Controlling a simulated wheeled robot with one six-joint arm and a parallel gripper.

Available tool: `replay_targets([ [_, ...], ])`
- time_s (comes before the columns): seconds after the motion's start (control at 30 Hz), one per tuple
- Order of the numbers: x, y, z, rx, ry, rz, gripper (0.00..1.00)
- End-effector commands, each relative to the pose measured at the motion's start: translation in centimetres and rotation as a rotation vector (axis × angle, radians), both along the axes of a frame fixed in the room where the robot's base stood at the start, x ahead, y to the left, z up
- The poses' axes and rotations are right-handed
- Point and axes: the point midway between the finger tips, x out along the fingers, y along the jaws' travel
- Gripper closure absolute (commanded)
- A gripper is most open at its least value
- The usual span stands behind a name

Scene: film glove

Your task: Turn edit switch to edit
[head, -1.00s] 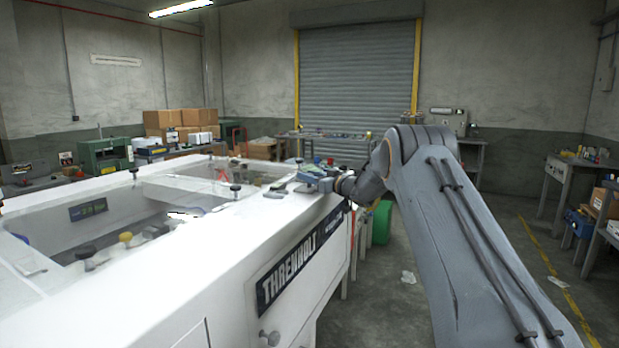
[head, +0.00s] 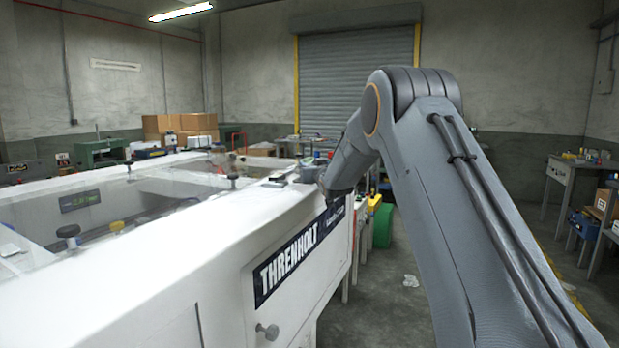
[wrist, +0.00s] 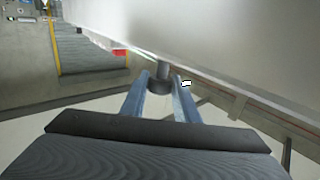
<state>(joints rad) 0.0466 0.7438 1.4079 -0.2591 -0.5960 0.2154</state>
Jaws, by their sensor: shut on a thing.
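In the wrist view, a small dark round knob on a short grey stem (wrist: 163,70) stands out from a pale machine panel (wrist: 230,50). It appears to be the edit switch, but no lettering on it is readable and its setting cannot be told. My gripper (wrist: 160,88) has its two blue-grey fingers on either side of the knob, shut on it. In the head view, my arm bends down to the upper right front edge of the white THRENHOLT machine (head: 215,265). The fingers and the switch are hidden there behind my wrist.
A round grey knob (head: 268,331) sticks out low on the machine's front. A green bin (head: 383,225) is beyond my wrist. The floor (head: 390,310) right of the machine is mostly clear.

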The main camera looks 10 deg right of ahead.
Motion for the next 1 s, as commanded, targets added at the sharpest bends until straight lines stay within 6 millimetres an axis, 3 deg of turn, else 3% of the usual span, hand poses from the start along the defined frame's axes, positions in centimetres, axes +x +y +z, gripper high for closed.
replay_targets([
  [0.4,0.04,0.13,-0.23,0.002,0.001,-0.160,0.95],
  [1.0,0.01,-0.06,-0.03,0.000,0.001,-0.210,0.95],
])
